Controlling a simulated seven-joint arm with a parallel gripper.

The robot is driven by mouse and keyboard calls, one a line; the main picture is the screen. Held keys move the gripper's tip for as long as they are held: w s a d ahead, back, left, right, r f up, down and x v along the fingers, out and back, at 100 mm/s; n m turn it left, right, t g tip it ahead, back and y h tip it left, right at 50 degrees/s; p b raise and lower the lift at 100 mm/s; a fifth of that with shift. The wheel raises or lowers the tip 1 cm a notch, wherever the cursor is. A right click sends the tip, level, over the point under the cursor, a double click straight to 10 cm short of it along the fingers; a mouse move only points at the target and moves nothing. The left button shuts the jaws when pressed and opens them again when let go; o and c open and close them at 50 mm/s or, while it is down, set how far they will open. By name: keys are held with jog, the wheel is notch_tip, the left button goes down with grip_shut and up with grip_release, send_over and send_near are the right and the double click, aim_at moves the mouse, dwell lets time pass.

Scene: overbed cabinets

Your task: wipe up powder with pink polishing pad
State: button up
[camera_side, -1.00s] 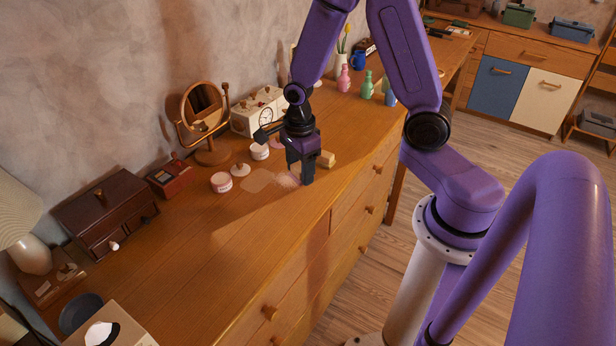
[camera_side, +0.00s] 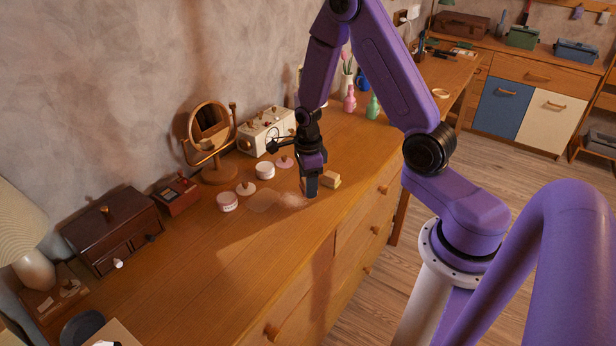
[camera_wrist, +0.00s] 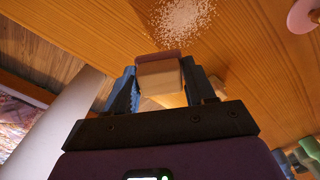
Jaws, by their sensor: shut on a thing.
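My gripper (camera_side: 311,194) is low over the dresser top, fingers pointing down. In the wrist view my gripper (camera_wrist: 161,90) has its two blue fingers shut on a small cream block with a mauve-pink face, the pink polishing pad (camera_wrist: 160,62). In the side view the fingers mostly hide the pad. The powder (camera_wrist: 183,20) is a speckled pale patch just ahead of the pad in the wrist view. In the side view the powder (camera_side: 290,201) lies just left of the fingertips. Whether the pad touches the wood is unclear.
A tan block (camera_side: 331,179) sits right beside my gripper. A flat pale patch (camera_side: 263,201), a pink jar (camera_side: 227,202), a white jar (camera_side: 265,170) and knobbed lids (camera_side: 285,162) lie left and behind. The round mirror (camera_side: 211,128) stands near the wall. The front left top is clear.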

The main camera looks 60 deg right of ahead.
aim_at(306, 209)
jog(key=shift+f, duration=2)
notch_tip(306, 209, down, 2)
jog(key=shift+w, duration=0.95)
jog(key=shift+c, duration=0.4)
jog(key=shift+w, duration=4.45)
jog(key=shift+s, duration=5.3)
jog(key=shift+s+a, duration=0.15)
jog(key=shift+a, duration=0.4)
jog(key=shift+w, duration=5.45)
jog(key=shift+s, duration=5.45)
jog(key=shift+r, duration=4.15)
jog(key=shift+a, duration=0.1)
